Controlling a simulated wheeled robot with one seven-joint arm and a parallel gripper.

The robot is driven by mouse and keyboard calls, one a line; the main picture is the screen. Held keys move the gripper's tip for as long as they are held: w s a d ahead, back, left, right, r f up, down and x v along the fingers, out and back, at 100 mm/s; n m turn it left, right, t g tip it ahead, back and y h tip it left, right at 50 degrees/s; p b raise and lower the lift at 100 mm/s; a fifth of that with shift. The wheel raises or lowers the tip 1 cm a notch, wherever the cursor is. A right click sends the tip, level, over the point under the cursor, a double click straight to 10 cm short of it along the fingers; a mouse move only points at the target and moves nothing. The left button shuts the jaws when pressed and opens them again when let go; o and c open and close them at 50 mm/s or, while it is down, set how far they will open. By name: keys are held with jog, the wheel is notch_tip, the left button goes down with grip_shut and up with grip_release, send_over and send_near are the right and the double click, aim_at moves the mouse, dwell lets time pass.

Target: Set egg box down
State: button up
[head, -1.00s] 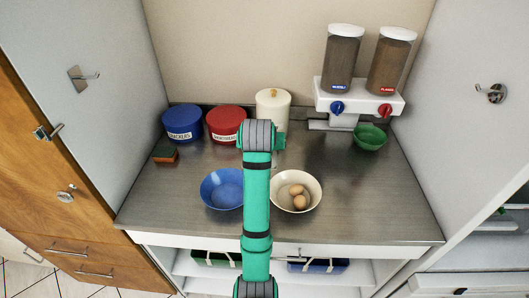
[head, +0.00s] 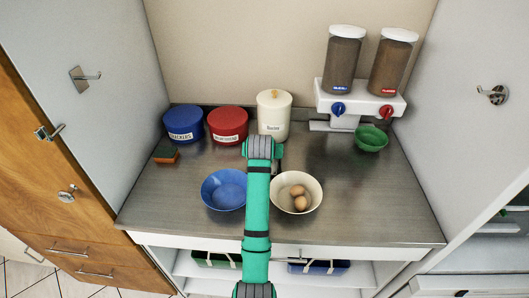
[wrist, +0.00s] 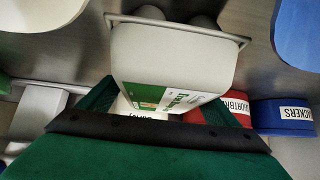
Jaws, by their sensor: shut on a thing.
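The egg box (wrist: 175,55) is a pale grey carton with a green and white label, seen close up in the wrist view. My gripper (wrist: 160,108) is shut on it, with a dark green finger on either side of its near end. Rounded cups show at its far edge. Its underside is hidden, so I cannot tell whether it touches the worktop.
A blue bowl (head: 222,190) and a cream bowl with two eggs (head: 313,198) stand at the front. A blue tin (head: 184,124), a red tin (head: 227,125) and a white canister (head: 273,115) line the back. A dispenser (head: 355,102) and green bowl (head: 370,138) are at right. The right front is clear.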

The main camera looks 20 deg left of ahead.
jog(key=shift+s+a+f, duration=0.1)
jog(key=shift+s+a, duration=0.05)
jog(key=shift+s, duration=0.05)
jog(key=o, duration=0.9)
jog(key=shift+o, duration=0.2)
